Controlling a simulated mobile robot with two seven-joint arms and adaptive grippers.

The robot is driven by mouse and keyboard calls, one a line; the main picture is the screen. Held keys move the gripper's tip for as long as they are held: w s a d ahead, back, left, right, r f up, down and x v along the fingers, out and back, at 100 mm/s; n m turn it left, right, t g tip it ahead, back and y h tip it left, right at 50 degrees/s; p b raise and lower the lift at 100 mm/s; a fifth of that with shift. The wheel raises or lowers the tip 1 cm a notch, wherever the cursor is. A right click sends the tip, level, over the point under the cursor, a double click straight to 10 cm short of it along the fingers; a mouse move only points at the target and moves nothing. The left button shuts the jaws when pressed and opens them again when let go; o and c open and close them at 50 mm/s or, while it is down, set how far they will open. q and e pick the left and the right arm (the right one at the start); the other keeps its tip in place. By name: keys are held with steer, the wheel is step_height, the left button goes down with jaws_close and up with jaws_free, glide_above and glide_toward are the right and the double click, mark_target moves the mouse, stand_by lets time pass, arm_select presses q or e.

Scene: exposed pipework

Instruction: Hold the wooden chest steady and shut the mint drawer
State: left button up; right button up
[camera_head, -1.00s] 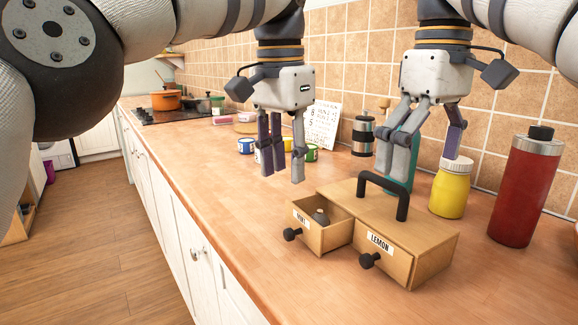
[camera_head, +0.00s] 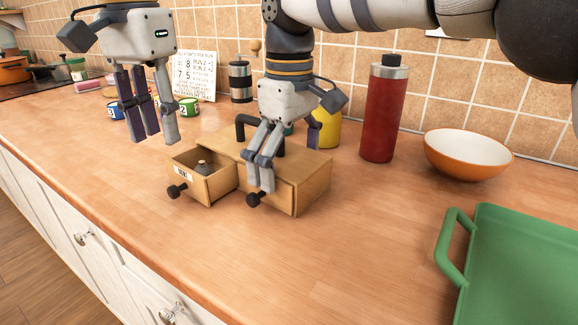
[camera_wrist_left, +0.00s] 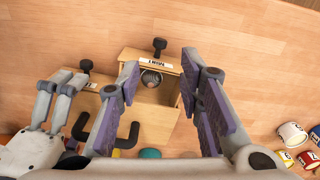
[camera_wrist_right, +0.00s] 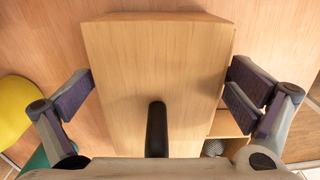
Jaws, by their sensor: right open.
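The wooden chest (camera_head: 312,185) stands on the counter with a black handle (camera_head: 240,126) on top. Its mint drawer (camera_head: 213,190) is pulled out, with a dark round-topped item (camera_head: 203,168) inside. The lemon drawer knob (camera_head: 255,198) shows below my right fingers, which cover its label; that drawer looks shut. My right gripper (camera_head: 287,163) is open over the lemon side. In the right wrist view its fingers (camera_wrist_right: 160,92) stand apart on either side of the chest; contact is unclear. My left gripper (camera_head: 148,118) is open and empty, raised left of the mint drawer, which shows between its fingers (camera_wrist_left: 160,95).
Several small cups (camera_head: 188,107) are at the back left. An orange bowl (camera_head: 467,157) and a green tray (camera_head: 520,265) are to the right. The counter in front is clear.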

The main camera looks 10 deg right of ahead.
steer(key=shift+f, duration=0.35)
